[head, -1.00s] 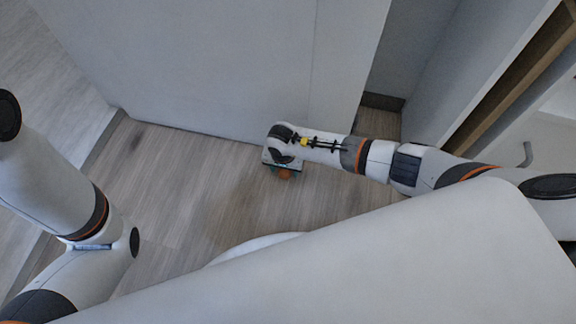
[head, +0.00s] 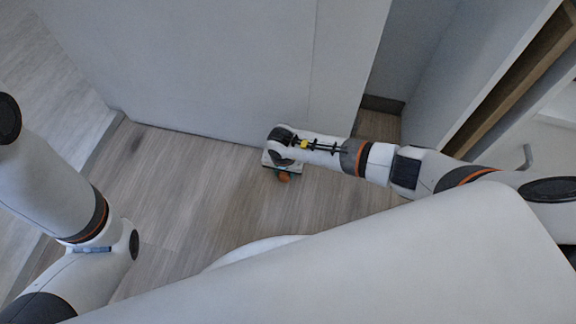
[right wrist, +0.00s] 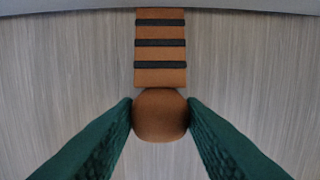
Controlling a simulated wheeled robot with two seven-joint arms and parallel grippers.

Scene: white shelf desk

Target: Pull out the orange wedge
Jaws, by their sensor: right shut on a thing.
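The orange wedge (right wrist: 160,58) lies on the wood floor in the right wrist view, with dark stripes across it and a rounded knob (right wrist: 160,116) at its near end. Its far end meets the pale panel at the top of that view. My right gripper (right wrist: 160,118) is shut on the knob, one green finger on each side. In the head view the right gripper (head: 283,172) is low by the floor, and only a bit of orange (head: 283,177) shows below it. The left arm is at the left edge; its gripper is out of view.
A large pale door or panel (head: 220,65) stands on the floor just behind the right gripper. A white cabinet with a wooden shelf edge (head: 510,85) is at the right. Open floor (head: 185,195) lies to the left of the right gripper.

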